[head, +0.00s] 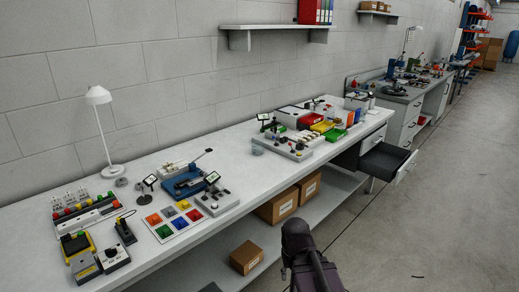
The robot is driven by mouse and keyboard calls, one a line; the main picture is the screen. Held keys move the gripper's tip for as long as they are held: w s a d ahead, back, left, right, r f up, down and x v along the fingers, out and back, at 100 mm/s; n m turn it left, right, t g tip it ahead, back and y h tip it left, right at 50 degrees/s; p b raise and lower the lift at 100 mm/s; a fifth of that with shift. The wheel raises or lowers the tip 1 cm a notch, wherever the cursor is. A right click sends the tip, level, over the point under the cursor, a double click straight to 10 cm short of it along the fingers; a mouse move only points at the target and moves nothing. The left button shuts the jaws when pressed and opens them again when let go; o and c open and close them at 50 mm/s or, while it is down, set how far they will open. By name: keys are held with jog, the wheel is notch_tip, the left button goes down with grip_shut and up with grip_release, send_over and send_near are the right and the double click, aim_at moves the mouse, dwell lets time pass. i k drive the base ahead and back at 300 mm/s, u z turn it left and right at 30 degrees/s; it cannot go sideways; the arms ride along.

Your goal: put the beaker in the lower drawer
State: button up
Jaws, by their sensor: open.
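A small clear, greyish vessel (257,150) that looks like the beaker stands on the white bench, at the left end of a grey board of parts. It is too small to make out its contents. The lower drawer (388,160) is pulled out at the right end of the bench, below a shut upper drawer (375,137). Its dark inside shows and looks empty. My dark arm rises at the bottom middle, in front of the bench. My gripper's fingers do not show.
The white bench (150,257) holds a lamp (98,110), a blue device (188,183), a coloured-tile board (174,220) and red, yellow and green trays (322,127). Cardboard boxes (246,258) sit on the shelf below.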

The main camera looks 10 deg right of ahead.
aim_at(383, 164)
jog(key=i, duration=0.95)
jog(key=u, duration=0.05)
